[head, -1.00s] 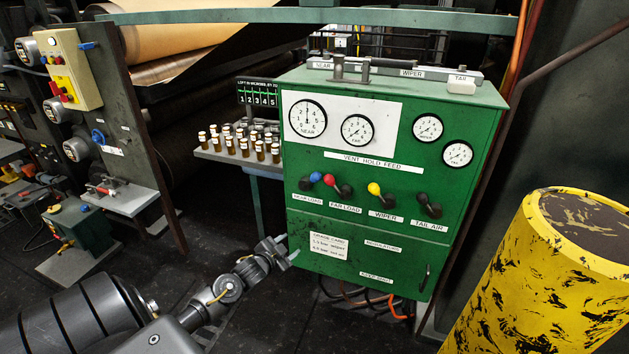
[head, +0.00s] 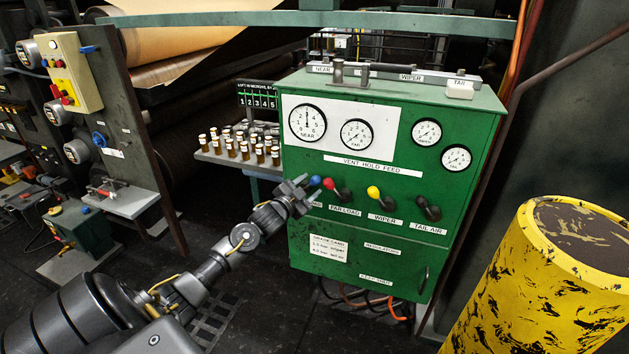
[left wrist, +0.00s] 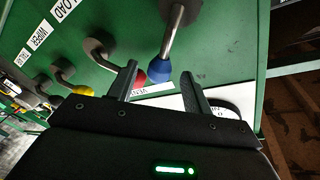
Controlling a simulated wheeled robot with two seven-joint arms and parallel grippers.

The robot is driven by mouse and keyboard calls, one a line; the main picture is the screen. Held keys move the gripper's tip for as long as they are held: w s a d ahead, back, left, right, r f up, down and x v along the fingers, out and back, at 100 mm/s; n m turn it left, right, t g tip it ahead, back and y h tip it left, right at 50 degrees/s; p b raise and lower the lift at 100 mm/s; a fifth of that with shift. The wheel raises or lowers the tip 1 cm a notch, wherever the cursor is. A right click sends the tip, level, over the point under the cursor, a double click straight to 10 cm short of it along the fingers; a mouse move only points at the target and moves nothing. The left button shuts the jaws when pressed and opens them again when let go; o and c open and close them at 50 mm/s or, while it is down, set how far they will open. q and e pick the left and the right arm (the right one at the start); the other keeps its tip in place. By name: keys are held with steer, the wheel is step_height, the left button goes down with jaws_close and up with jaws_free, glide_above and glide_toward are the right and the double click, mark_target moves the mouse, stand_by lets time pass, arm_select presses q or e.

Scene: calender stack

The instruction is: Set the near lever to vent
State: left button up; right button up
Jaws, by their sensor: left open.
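The near lever has a blue knob (head: 315,181) and stands at the left end of the lever row on the green cabinet (head: 300,238). Its knob leans to the right of its pivot, which my gripper now hides in the head view. Above the row is a "VENT HOLD FEED" label (head: 368,165). My left gripper (head: 306,188) is open, just left of the knob in the head view. In the left wrist view the blue knob (left wrist: 159,73) appears between the fingertips; I cannot tell whether they touch it. My right gripper is not in view.
The far load lever's red knob (head: 328,184) is close on the right of the blue one. The yellow wiper knob (head: 374,191) and black tail air lever (head: 428,208) are farther right. A shelf of small bottles (head: 238,148) stands left of the cabinet. A yellow bollard (head: 550,285) stands front right.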

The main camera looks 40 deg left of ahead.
mark_target(312, 184)
arm_select(q)
steer(key=shift+w+a, duration=0.15)
steer(key=shift+w, duration=1.6)
jaws_close()
